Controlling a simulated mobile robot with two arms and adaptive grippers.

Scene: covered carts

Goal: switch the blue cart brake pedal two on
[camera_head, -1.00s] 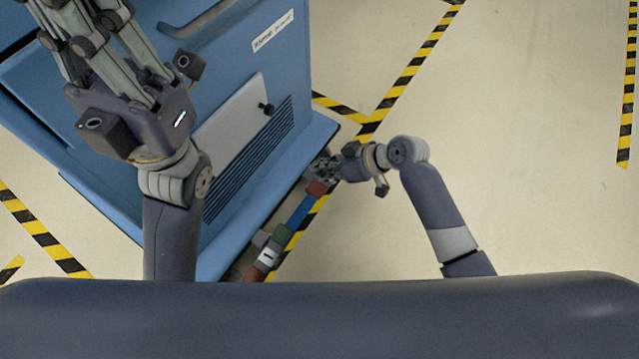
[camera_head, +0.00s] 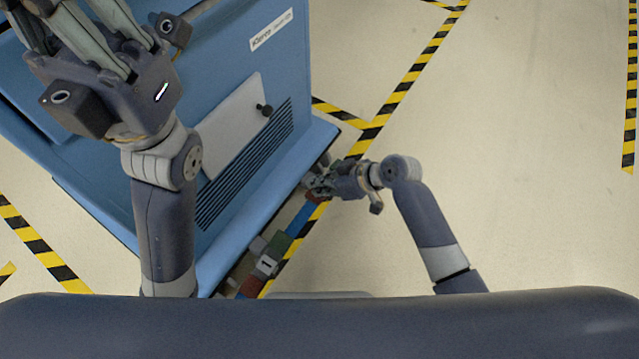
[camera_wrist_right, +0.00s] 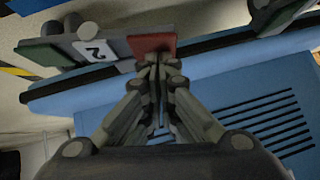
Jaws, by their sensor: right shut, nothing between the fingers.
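The blue cart (camera_head: 235,90) stands at the left and centre of the head view, with a row of brake pedals along its lower edge. Pedal two shows in the right wrist view, with a white label "2" (camera_wrist_right: 93,50), a red pedal plate (camera_wrist_right: 152,43) and a green plate (camera_wrist_right: 45,57). My right gripper (camera_wrist_right: 160,62) is shut and empty, its fingertips at the lower edge of the red plate; I cannot tell if they touch. In the head view my right gripper (camera_head: 318,183) hides part of this pedal. My left gripper (camera_head: 75,15) is above the cart, its fingertips cut off.
Pedal one, with label "1" (camera_head: 266,265), lies nearer to me, with a green plate (camera_head: 280,243) and a red plate (camera_head: 251,287). A blue bar (camera_head: 302,214) lies between the pedals. The floor (camera_head: 520,170) to the right is clear, with yellow-black tape.

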